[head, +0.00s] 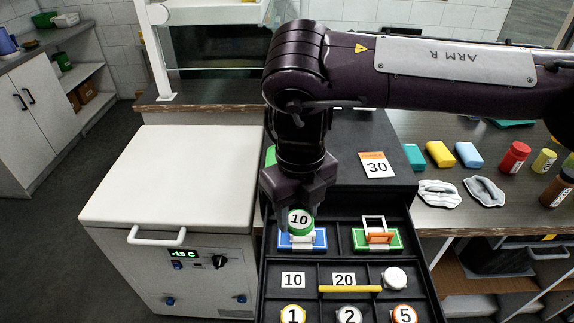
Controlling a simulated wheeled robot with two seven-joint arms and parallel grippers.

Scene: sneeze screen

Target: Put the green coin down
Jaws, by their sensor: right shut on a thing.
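A green coin (299,231) with a white face marked 10 is at the fingertips of my right gripper (299,208), which is shut on it. The coin is over a blue and white piece (318,241) in the back left compartment of the open black drawer (335,262). I cannot tell whether the coin touches that piece. The fingers and wrist hide part of the area behind the coin. My left gripper is not in view.
The drawer also holds a green, white and orange piece (392,241), labels 10 (292,280) and 20 (343,279), a yellow bar (350,289), a white disc (395,277) and coins. A 30 card (376,165) lies on the black box. A white freezer (170,180) stands left.

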